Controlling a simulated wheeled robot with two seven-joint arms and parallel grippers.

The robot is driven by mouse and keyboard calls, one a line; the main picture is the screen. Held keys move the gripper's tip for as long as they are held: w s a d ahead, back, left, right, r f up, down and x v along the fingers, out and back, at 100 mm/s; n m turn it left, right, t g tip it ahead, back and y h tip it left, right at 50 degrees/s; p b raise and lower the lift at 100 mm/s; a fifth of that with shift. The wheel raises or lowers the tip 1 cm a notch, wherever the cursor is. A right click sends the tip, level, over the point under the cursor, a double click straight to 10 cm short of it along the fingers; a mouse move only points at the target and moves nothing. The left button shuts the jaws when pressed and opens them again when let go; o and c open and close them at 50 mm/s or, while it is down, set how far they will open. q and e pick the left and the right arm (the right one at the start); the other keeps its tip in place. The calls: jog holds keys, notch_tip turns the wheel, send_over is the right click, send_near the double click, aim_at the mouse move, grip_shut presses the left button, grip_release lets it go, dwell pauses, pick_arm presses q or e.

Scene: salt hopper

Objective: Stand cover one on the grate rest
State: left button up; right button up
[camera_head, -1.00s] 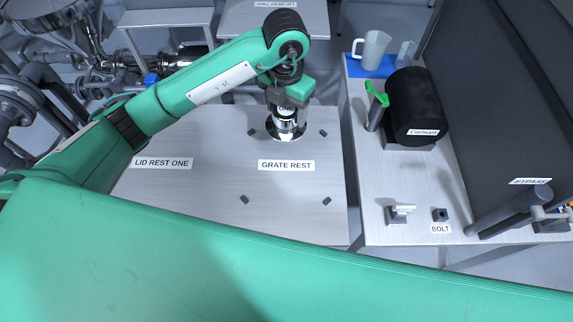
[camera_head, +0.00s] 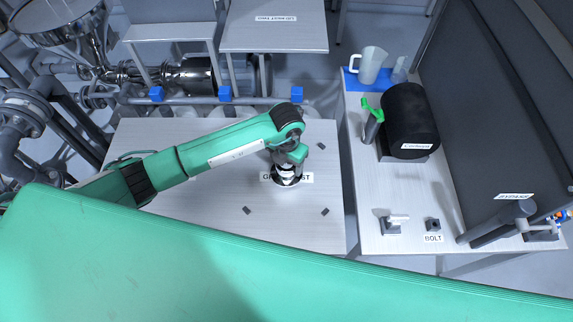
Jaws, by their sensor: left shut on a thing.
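My left gripper (camera_head: 288,172) points down over the middle of the grate rest, the grey table (camera_head: 225,225) whose "GRATE REST" label is partly hidden behind the gripper. It is shut on a round, shiny metal piece with a dark rim (camera_head: 287,183), which I take to be cover one; my gripper hides most of it. The piece is low over the table, between several small dark pegs (camera_head: 325,211). I cannot tell whether it touches the table top. My right gripper is out of view.
A "LID REST TWO" table (camera_head: 275,35) stands behind. A pipe with blue blocks (camera_head: 225,94) runs along the table's far edge.

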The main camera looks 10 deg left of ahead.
aim_at(287, 164)
pick_arm(q)
notch_tip(287, 164, down, 2)
jog(key=shift+f, duration=0.4)
jog(key=o, duration=0.9)
jog(key=shift+f, duration=0.15)
jog(key=o, duration=0.4)
